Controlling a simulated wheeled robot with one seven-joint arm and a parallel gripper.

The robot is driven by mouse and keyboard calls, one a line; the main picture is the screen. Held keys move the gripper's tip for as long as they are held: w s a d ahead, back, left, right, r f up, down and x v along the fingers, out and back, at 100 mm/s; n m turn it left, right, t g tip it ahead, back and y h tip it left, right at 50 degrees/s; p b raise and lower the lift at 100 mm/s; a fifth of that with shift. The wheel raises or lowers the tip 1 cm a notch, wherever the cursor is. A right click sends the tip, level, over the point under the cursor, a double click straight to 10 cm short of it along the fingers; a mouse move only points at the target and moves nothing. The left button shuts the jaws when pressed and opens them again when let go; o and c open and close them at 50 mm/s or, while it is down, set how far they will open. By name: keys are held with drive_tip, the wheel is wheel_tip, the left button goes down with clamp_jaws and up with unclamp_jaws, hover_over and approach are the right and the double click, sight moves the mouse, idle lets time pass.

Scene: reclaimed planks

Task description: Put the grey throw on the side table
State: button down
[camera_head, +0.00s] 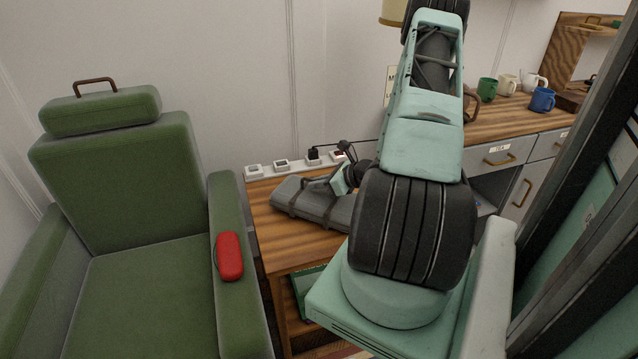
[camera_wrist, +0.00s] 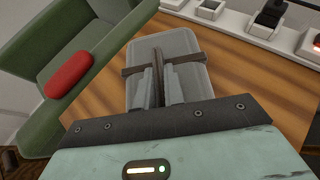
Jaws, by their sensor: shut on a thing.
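The grey throw (camera_head: 312,203) is a flat folded bundle with dark straps and a carry handle. It is at the side table's top; I cannot tell for sure whether its underside touches the wood. The wooden side table (camera_head: 300,255) stands right of the green armchair. My gripper (camera_head: 338,181) reaches in from the right and is shut on the throw by its handle. In the wrist view the throw (camera_wrist: 188,72) lies flat under my gripper (camera_wrist: 158,68), with the table top (camera_wrist: 238,75) around it. My arm hides the table's right part.
A green armchair (camera_head: 150,270) stands close on the left, with a red case (camera_head: 229,256) on its arm. Sockets (camera_head: 281,165) and a black plug (camera_head: 313,157) line the table's back edge. Several mugs (camera_head: 508,84) stand on a counter at the right. Table top left of the throw is clear.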

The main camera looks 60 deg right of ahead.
drive_tip(key=shift+f, duration=0.1)
drive_tip(key=c, duration=1.5)
unclamp_jaws()
drive_tip(key=shift+r, duration=0.2)
drive_tip(key=v, duration=1.2)
drive_tip(key=shift+f, duration=0.1)
